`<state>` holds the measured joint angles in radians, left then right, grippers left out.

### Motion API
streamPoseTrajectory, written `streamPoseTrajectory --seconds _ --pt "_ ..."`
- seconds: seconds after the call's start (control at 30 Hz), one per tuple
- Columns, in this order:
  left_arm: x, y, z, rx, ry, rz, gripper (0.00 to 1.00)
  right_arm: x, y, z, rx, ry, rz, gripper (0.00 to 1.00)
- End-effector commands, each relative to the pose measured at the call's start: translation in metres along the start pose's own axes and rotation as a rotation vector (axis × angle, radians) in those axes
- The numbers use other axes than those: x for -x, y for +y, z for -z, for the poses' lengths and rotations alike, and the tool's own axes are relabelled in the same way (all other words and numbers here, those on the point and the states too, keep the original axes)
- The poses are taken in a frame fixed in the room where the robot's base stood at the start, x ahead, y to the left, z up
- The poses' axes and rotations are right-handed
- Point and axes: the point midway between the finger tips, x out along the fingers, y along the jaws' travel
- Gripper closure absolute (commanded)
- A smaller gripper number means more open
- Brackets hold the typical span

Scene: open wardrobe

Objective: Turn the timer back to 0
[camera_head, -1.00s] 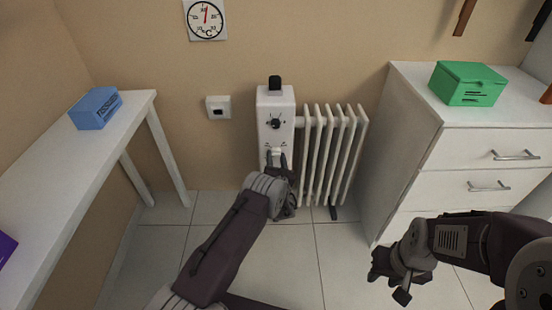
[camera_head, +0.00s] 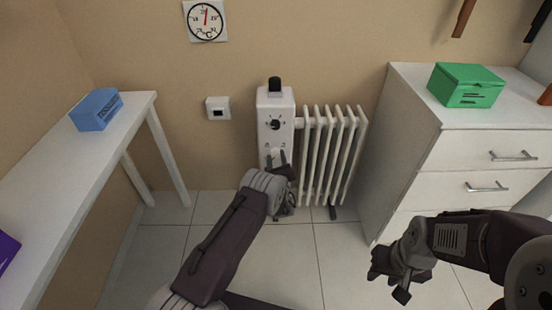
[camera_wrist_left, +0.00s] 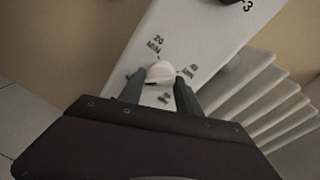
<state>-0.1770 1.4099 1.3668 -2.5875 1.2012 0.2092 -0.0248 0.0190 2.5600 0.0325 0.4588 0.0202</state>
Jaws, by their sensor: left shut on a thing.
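The timer is a pale knob (camera_wrist_left: 160,72) low on the white front of a radiator's control box (camera_head: 288,105). In the left wrist view, "20 MIN" is printed at its upper left, "40" at its right and a further mark below it. My left gripper (camera_wrist_left: 160,86) is shut on the knob, one dark finger on each side. My right gripper (camera_head: 388,284) looks open and empty, low at the right, in front of the drawers.
A dark dial (camera_head: 275,124) sits above the timer, and the radiator's ribs (camera_head: 333,150) stand to its right. A white table (camera_head: 60,150) is at the left with a blue box (camera_head: 97,109). A white dresser (camera_head: 455,150) at the right carries a green box (camera_head: 466,86).

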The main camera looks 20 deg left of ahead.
Motion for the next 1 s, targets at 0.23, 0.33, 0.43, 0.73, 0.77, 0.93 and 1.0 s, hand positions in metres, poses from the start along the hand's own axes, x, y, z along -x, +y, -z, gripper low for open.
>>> streamPoseTrajectory --seconds 0.23,0.33,0.43,0.73,0.77,0.93,1.0 --pt "0.0005 -0.0015 0.0004 0.128 0.013 0.006 1.00 0.0017 0.0000 0.0002 0.000 0.000 0.000 0.64" --pt "0.0004 -0.0018 0.0003 0.162 0.015 0.008 1.00 0.0020 0.0000 0.0002 0.000 0.000 0.000 0.64" --pt "0.0004 -0.0020 0.0001 0.185 0.016 0.009 1.00 0.0021 -0.0001 0.0002 0.000 0.000 0.000 0.64" --pt "0.0001 -0.0024 -0.0004 0.208 0.016 0.010 1.00 0.0023 -0.0001 0.0002 0.000 0.000 0.000 0.64" --pt "0.0001 -0.0024 -0.0005 0.208 0.016 0.010 1.00 0.0023 0.0000 0.0002 0.000 0.000 0.000 0.64" --pt "0.0000 -0.0026 -0.0007 0.208 0.015 0.011 1.00 0.0023 0.0000 0.0002 0.000 0.000 0.000 0.64" --pt "0.0000 -0.0027 -0.0009 0.207 0.015 0.011 0.54 0.0023 -0.0001 0.0003 0.000 0.000 0.000 0.64"
